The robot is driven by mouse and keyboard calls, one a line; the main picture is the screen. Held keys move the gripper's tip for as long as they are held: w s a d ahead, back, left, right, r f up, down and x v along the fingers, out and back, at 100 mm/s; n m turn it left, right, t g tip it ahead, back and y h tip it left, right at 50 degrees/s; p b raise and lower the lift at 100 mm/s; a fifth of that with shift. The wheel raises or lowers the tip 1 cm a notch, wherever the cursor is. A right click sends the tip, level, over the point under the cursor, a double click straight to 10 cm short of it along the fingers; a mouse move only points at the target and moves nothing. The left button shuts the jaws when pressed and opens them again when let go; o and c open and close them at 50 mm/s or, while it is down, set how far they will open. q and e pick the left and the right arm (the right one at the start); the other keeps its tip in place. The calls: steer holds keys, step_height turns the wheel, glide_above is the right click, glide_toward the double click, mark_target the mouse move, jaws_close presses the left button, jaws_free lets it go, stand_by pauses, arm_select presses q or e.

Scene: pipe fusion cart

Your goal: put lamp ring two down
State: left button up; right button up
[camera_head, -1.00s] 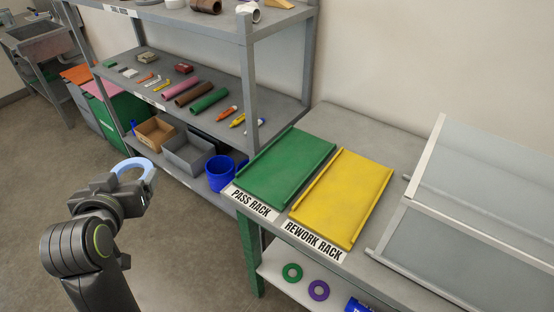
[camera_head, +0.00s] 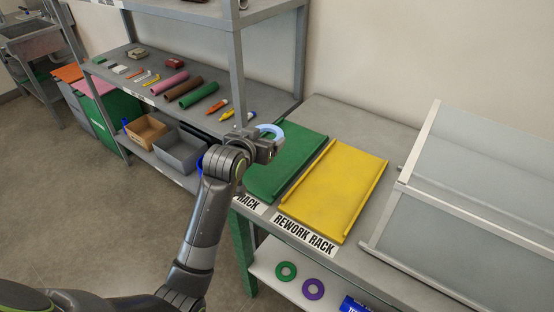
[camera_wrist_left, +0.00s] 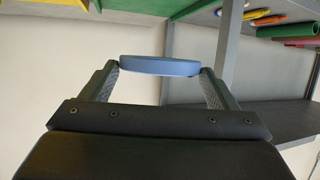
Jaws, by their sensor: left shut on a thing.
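My left gripper (camera_head: 268,142) is shut on a light blue ring (camera_head: 271,130), which I take to be the lamp ring. In the head view the ring is in front of the far left part of the green pass rack (camera_head: 290,160); whether it touches the rack I cannot tell. In the left wrist view the ring (camera_wrist_left: 160,65) shows edge-on as a blue bar between the two fingertips. The yellow rework rack (camera_head: 335,190) is empty. My right gripper is not in view.
A grey shelf unit (camera_head: 237,80) stands behind and left, with coloured tubes and small parts. Its post is close to the gripper. A sloped translucent panel (camera_head: 460,170) is at right. A green ring (camera_head: 285,271) and a purple ring (camera_head: 313,289) lie on the lower shelf.

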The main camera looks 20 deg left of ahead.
mark_target(263, 172)
arm_select(q)
step_height(263, 172, down, 10)
steer(key=shift+r, duration=0.2)
steer(key=shift+f, duration=0.1)
steer(key=o, duration=1)
steer(key=shift+c, duration=0.2)
steer(key=shift+s, duration=0.1)
steer(key=v, duration=1.2)
